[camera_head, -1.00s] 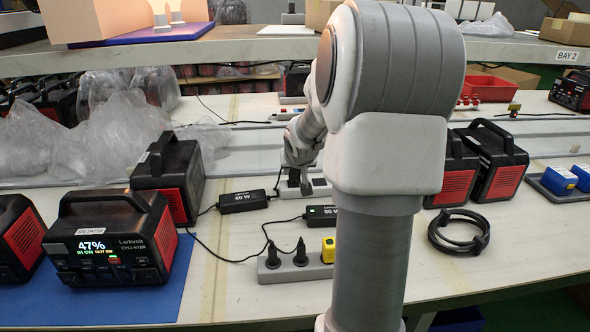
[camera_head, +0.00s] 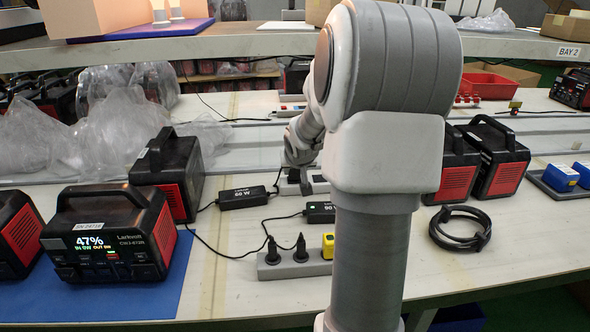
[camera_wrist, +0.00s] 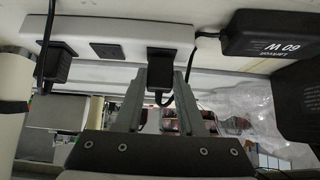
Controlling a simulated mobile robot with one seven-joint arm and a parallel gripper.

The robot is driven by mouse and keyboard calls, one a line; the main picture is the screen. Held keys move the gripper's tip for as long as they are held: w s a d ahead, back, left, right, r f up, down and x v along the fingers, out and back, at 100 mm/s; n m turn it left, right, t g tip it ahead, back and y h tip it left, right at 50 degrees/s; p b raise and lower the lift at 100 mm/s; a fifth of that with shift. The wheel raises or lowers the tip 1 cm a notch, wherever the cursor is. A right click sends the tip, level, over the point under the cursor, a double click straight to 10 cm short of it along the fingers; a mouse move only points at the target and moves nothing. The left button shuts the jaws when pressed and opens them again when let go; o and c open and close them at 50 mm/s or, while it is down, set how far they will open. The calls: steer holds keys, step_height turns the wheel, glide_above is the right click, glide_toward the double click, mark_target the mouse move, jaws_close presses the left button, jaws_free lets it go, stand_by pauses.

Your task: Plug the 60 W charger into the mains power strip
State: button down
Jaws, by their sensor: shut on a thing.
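The 60 W charger (camera_head: 243,197) is a black brick on the bench, left of my gripper; its label also shows in the wrist view (camera_wrist: 265,35). My gripper (camera_wrist: 160,85) is shut on a black plug (camera_wrist: 158,66) with a cable. The plug is against the face of a white power strip (camera_wrist: 110,36); I cannot tell how deep its pins sit. Another black plug (camera_wrist: 55,66) is in the strip, and a socket between them is empty. In the head view, my arm hides part of the strip (camera_head: 319,184) and most of the gripper (camera_head: 293,182).
A 90 W charger (camera_head: 320,212) with a green light lies nearer the front. A grey strip (camera_head: 292,268) holds two black plugs and a yellow one. Power stations (camera_head: 105,235) stand left and right (camera_head: 495,160). A coiled black cable (camera_head: 460,228) lies right. Plastic bags (camera_head: 115,140) lie left.

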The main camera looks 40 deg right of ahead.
steer(key=shift+f, duration=0.25)
steer(key=shift+c, duration=2.1)
jaws_free()
steer(key=p+v, duration=1.4)
steer(key=v, duration=0.3)
steer(key=shift+r+p, duration=0.2)
steer(key=shift+p, duration=0.2)
steer(key=shift+a, duration=0.1)
